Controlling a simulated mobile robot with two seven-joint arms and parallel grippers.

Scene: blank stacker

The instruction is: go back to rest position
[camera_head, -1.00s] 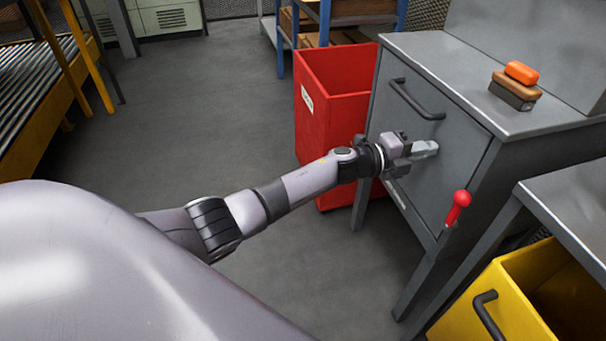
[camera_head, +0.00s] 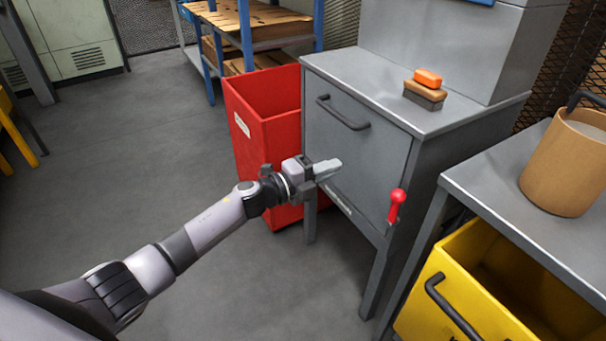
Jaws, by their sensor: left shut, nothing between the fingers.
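My left arm reaches in from the lower left. Its gripper (camera_head: 328,169) is shut and empty, with its fingers pointing right. In the picture it overlaps the lower left part of the grey cabinet's front (camera_head: 352,150); whether it touches the cabinet, I cannot tell. My right gripper is not in view.
A red bin (camera_head: 262,150) stands left of the cabinet. The cabinet has a dark handle (camera_head: 343,113) and a red-knobbed lever (camera_head: 396,204); a brush and an orange block (camera_head: 428,79) lie on top. A yellow bin (camera_head: 470,300) and a brown pot (camera_head: 566,168) are at right. Floor at left is clear.

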